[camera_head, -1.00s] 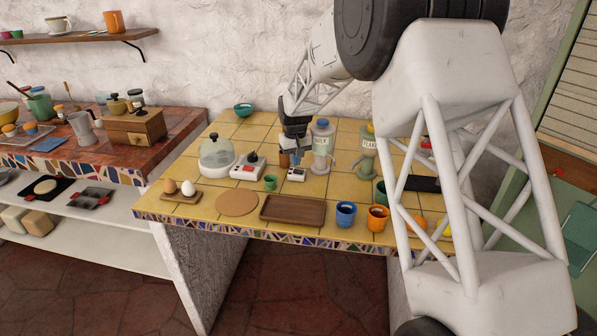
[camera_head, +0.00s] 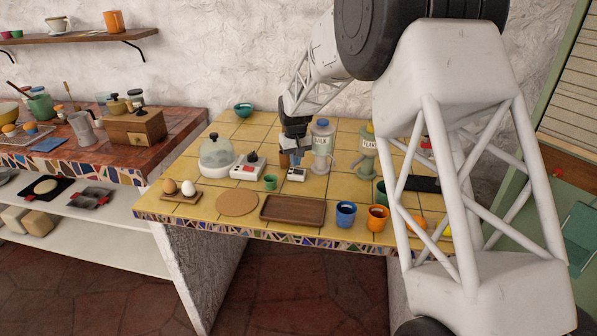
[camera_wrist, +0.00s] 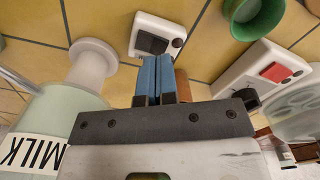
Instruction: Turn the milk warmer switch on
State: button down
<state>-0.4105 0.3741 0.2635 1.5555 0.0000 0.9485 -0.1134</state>
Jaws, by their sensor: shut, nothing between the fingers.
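The milk dispenser (camera_head: 321,147), a pale green body with a MILK label and a blue-grey top, stands on the yellow tiles; its label is upside down in the wrist view (camera_wrist: 35,150). A small white switch box (camera_head: 297,174) sits in front of it. In the wrist view this switch box (camera_wrist: 156,36) has a dark rocker and a small dark red-brown round lamp. My gripper (camera_head: 294,155) is shut and empty, pointing down beside the dispenser. Its blue fingertips (camera_wrist: 153,62) appear right at the box's near edge; I cannot tell whether they touch it.
Another white box with a red rocker (camera_wrist: 275,72) and black knob lies left of it in the head view (camera_head: 248,169), near a glass-domed cooker (camera_head: 216,153). A green cup (camera_head: 270,182) stands close by. A FLAKES dispenser (camera_head: 367,150) is to the right; a brown tray (camera_head: 293,210) lies in front.

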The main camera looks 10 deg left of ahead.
aim_at(296, 170)
jog(key=shift+f, duration=1.3)
dwell(1.2)
jog(key=shift+r, duration=3.5)
